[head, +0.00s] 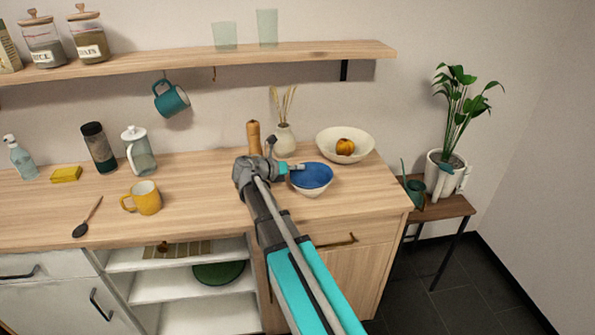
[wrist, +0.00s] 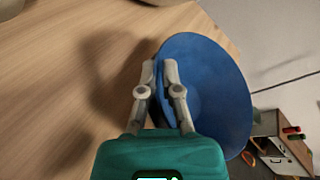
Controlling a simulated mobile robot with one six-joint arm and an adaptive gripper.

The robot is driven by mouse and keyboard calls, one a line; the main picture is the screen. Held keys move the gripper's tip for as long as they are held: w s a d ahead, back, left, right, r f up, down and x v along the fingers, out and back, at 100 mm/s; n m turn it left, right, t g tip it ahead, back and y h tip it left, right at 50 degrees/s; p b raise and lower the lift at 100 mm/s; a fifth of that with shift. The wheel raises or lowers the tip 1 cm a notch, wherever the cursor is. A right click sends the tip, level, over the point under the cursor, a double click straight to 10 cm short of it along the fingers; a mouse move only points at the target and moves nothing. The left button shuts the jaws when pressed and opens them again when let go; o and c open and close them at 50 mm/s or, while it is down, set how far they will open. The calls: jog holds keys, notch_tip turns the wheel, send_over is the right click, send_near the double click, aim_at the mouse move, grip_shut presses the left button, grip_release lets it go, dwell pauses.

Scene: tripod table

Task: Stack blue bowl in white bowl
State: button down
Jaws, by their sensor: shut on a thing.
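The blue bowl (head: 312,175) is at the right part of the wooden counter, and it fills the right half of the wrist view (wrist: 215,95). My gripper (head: 297,167) is shut on its near rim, one finger on each side of the wall, as the wrist view (wrist: 160,72) shows. A white bowl (head: 313,192) shows just below the blue one in the head view. The blue bowl covers its inside, so I cannot tell whether the two touch. In the wrist view the white bowl is hidden.
A larger cream bowl (head: 361,136) with an orange fruit (head: 345,146) stands behind. A vase (head: 285,140) and a wooden mill (head: 254,137) are close by. A yellow mug (head: 146,197) stands to the left. The counter's right edge is near the bowls.

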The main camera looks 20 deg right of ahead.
jog(key=c, duration=1)
grip_release()
jog(key=shift+s+f, duration=0.25)
jog(key=shift+f, duration=0.15)
jog(key=shift+o, duration=1)
jog(key=shift+w+r, duration=0.1)
jog(key=shift+a+r, duration=0.1)
jog(key=p+v, duration=0.3)
jog(key=v, duration=0.8)
jog(key=shift+a+r+p, duration=0.2)
jog(key=shift+a+p, duration=0.1)
jog(key=shift+p, duration=0.1)
